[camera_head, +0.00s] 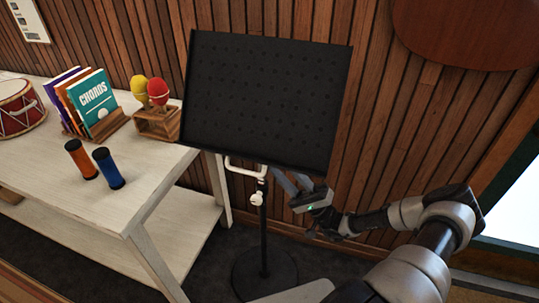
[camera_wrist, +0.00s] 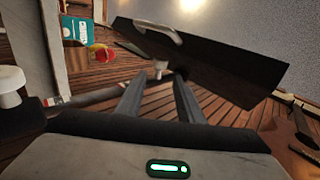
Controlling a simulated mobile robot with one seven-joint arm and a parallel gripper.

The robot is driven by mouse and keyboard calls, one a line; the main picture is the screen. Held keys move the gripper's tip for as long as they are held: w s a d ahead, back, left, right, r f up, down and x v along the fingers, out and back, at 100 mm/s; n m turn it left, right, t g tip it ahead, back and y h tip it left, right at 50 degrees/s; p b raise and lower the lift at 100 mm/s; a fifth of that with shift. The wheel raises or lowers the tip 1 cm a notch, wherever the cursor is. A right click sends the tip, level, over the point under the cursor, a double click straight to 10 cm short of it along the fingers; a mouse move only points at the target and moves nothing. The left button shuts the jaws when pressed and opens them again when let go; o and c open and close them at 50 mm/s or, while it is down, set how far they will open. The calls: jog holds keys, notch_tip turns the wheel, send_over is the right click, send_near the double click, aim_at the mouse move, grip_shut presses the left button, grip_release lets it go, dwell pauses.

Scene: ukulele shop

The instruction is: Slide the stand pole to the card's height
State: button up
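The black music stand has a perforated desk (camera_head: 268,100), a dark pole (camera_head: 264,235) and a round base (camera_head: 264,272). A white handle (camera_head: 245,168) sits under the desk, with a white knob (camera_head: 257,198) on the pole below it. My gripper (camera_head: 291,181) is just right of the pole, under the desk's lower edge. In the wrist view its two fingers (camera_wrist: 160,82) are apart, with nothing between them. The white handle (camera_wrist: 158,30) and the desk's dark underside (camera_wrist: 215,62) show beyond. A white card (camera_head: 28,20) hangs on the wall at upper left; its link to the task is unclear.
A pale table (camera_head: 130,205) stands left of the stand with a drum (camera_head: 18,108), books (camera_head: 92,100), maracas (camera_head: 150,90) and two shakers (camera_head: 95,163). The slatted wall is close behind. Dark floor is free around the base.

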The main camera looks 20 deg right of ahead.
jog(key=v, duration=0.8)
jog(key=shift+s+d+f, duration=0.15)
jog(key=shift+d+f, duration=0.05)
jog(key=shift+f, duration=0.05)
jog(key=shift+a+r, duration=0.1)
